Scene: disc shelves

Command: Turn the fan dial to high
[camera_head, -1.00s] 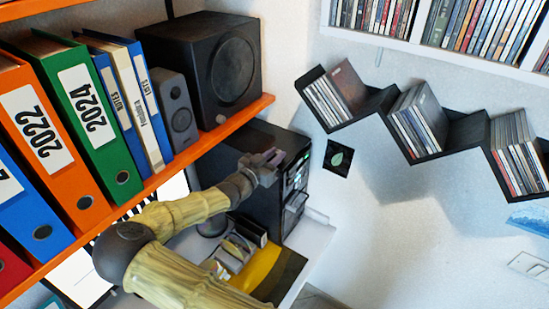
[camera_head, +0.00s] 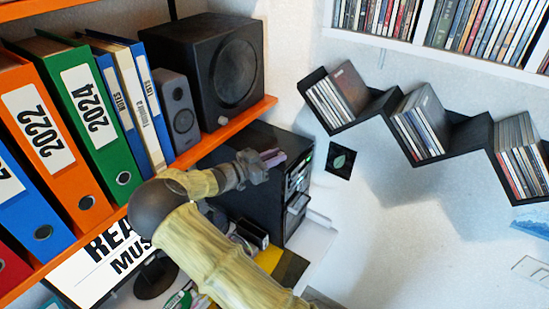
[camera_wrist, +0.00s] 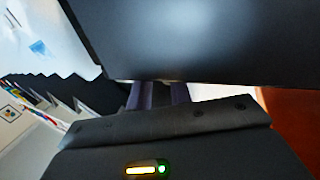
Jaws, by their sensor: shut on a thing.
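A black computer tower (camera_head: 258,140) stands below the orange shelf in the head view, its front panel with small lights (camera_head: 297,178) facing right. My gripper (camera_head: 273,157) is at the upper part of this front, its purple-grey fingers close together. In the wrist view the fingers (camera_wrist: 158,95) reach the edge of a dark sloping strip (camera_wrist: 180,122) with small round marks. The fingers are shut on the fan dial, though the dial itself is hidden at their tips. Below the strip, a yellow-white light bar and a green light (camera_wrist: 162,168) glow on the dark panel.
The orange shelf (camera_head: 225,132) above my arm holds binders (camera_head: 95,115), a small speaker (camera_head: 180,115) and a large black speaker (camera_head: 236,70). A monitor (camera_head: 105,260) stands below. A zigzag disc shelf (camera_head: 462,130) hangs on the right wall. The space right of the tower is open.

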